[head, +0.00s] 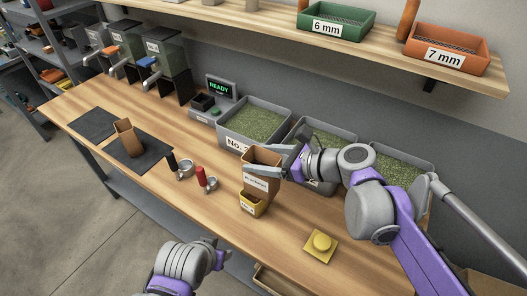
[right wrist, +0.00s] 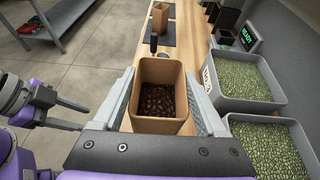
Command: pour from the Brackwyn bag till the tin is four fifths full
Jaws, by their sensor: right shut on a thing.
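The brown bag (head: 257,184), whose label is too small to read surely, is upright with its mouth open. The right wrist view shows dark beans (right wrist: 158,100) low inside it. My right gripper (head: 262,163) is shut on the bag's sides. A small yellow tin (head: 252,206) stands on the bench just in front of and below the bag, which partly covers it. The tin's fill level cannot be made out. My left gripper (head: 214,251) is low at the front, clear of the bench; its fingers look apart and empty in the right wrist view (right wrist: 70,115).
Grey bins of green beans (head: 228,135) line the back. A yellow square piece with a round knob (head: 320,243) lies to the right. Red-handled (head: 206,183) and black-handled (head: 184,171) metal cups lie left.

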